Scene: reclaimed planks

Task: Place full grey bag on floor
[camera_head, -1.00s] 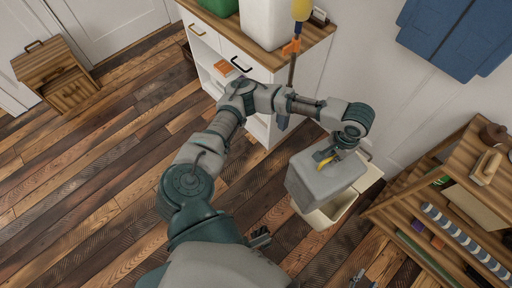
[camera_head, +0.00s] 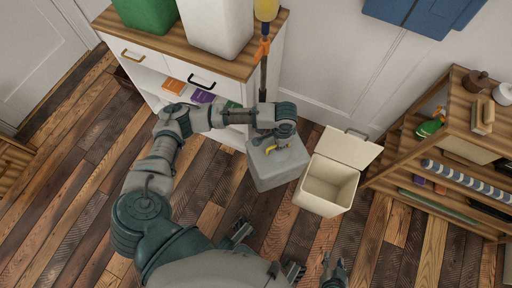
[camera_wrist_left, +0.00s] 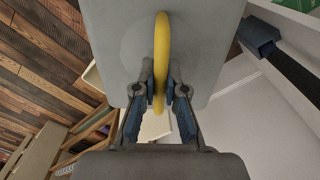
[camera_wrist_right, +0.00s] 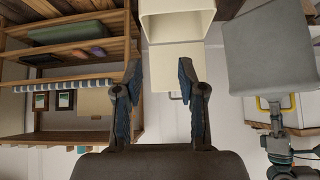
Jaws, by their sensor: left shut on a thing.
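The grey bag (camera_head: 277,168) is a boxy block with a yellow handle (camera_wrist_left: 161,62) on top. My left gripper (camera_head: 277,146) is shut on this handle, one finger on each side in the left wrist view. The bag hangs upright, left of the cream bin in the head view, apparently above the floor; its underside is hidden. In the right wrist view the bag (camera_wrist_right: 268,55) shows at the right. My right gripper (camera_wrist_right: 160,72) is open and empty, its fingers spread toward the bin.
The cream bin (camera_head: 312,200) stands with its lid (camera_head: 347,147) open and looks empty inside. A wooden shelf (camera_head: 462,100) is on the right. A white cabinet (camera_head: 235,66) with a wooden top stands behind the bag. Plank floor (camera_head: 225,195) is clear in front of it.

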